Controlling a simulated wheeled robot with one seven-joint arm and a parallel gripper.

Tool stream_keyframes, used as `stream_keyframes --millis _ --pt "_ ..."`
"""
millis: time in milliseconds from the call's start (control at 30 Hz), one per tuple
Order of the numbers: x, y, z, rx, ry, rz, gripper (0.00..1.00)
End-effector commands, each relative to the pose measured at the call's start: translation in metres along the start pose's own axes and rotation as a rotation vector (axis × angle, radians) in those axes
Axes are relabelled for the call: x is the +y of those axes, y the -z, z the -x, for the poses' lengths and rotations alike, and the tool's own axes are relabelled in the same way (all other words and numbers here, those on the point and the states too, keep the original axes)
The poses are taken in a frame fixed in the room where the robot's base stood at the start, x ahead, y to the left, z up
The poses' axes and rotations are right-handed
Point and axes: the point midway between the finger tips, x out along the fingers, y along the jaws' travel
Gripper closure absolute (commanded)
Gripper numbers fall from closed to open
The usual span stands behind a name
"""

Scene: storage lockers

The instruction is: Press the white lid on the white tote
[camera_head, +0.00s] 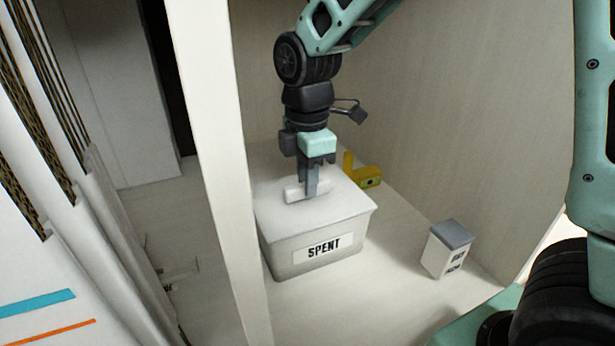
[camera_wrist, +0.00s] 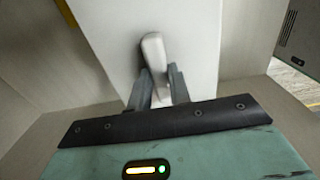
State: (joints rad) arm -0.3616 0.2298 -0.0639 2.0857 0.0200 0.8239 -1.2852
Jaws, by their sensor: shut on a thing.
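The white tote (camera_head: 290,256) stands on the locker floor, with a label reading "SPENT" on its front. The white lid (camera_head: 343,203) lies over the tote's top, and its front edge appears to lie along the rim. Whether it is fully seated all round I cannot tell. My gripper (camera_head: 310,193) points down at the lid and is shut on its handle (camera_head: 292,190), a pale bar on top. In the wrist view the two fingers (camera_wrist: 160,88) close on the handle (camera_wrist: 154,52), with the white lid (camera_wrist: 195,35) behind.
A yellow object (camera_head: 365,176) stands just behind the tote's right side. A small white box with a grey top (camera_head: 450,247) stands to the right. A pale upright post (camera_head: 215,130) rises close to the tote's left. Floor between tote and small box is clear.

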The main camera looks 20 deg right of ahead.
Motion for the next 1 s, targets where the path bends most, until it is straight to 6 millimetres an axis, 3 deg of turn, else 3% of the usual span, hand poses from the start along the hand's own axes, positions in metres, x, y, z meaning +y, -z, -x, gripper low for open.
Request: stream_keyframes --millis 167,200,267,667,767,1000 --pt "-0.002 0.0 -0.003 -0.001 0.006 0.0 1.0" --pt "-0.002 0.0 -0.003 -0.001 0.006 0.0 0.72" --pt "-0.002 0.0 -0.003 -0.001 0.006 0.0 0.56" --pt "0.0 0.0 0.005 0.0 0.0 0.0 0.55" --pt "0.001 0.0 0.018 0.001 -0.002 0.0 0.55" --pt "0.001 0.0 0.071 0.001 -0.004 0.001 0.55"
